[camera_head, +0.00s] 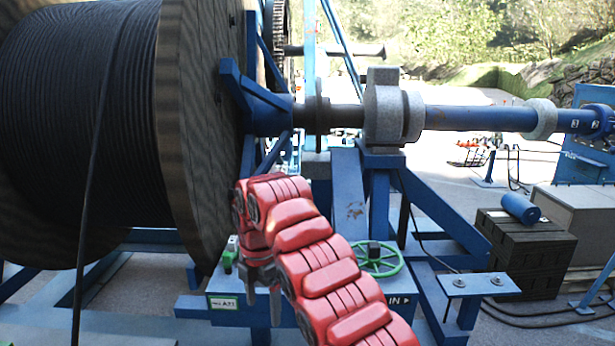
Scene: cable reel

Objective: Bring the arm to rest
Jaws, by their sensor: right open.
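My right arm, red and segmented, comes in from the bottom and bends over in the middle of the view. Its grey gripper (263,292) hangs from the wrist with the fingers pointing down and apart. It is open, with nothing seen between the fingers. It hangs in front of a blue box labelled A21 (223,303), to the right of the big cable reel (85,120). My left gripper is not in view.
A green handwheel (379,260) is close to the right of my arm. A blue shaft (480,118) runs from the reel through a grey collar (385,105). A blue frame (440,220) stands below. Dark crates (525,250) with a blue roll (520,208) are at right.

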